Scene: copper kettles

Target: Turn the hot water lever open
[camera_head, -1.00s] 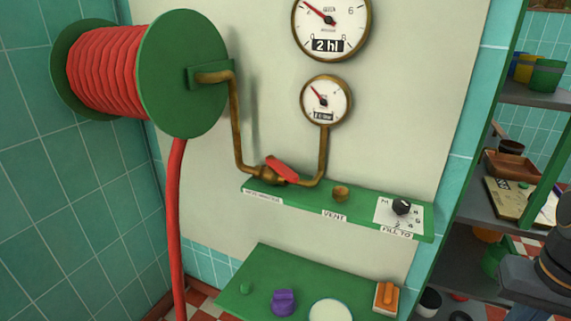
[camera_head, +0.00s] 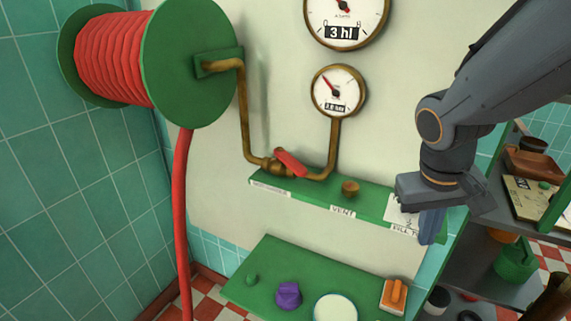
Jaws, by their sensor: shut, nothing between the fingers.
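The red lever (camera_head: 291,162) sits on a brass valve in the pipe, just above the left part of a green shelf (camera_head: 318,193). It slants down to the right. A small label on the shelf edge below it is too small to read surely. My gripper (camera_head: 431,238) is shut and empty, pointing down in front of the shelf's right end. It is well to the right of the lever, apart from it, and hides most of the FILL TO dial plate (camera_head: 401,219).
A brass VENT knob (camera_head: 350,188) stands between lever and gripper. Two gauges hang above; the upper gauge (camera_head: 345,14) reads 3 hl. A red hose (camera_head: 181,230) hangs at left. The lower green panel (camera_head: 258,283) holds a purple knob (camera_head: 288,294) and an orange switch (camera_head: 395,293).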

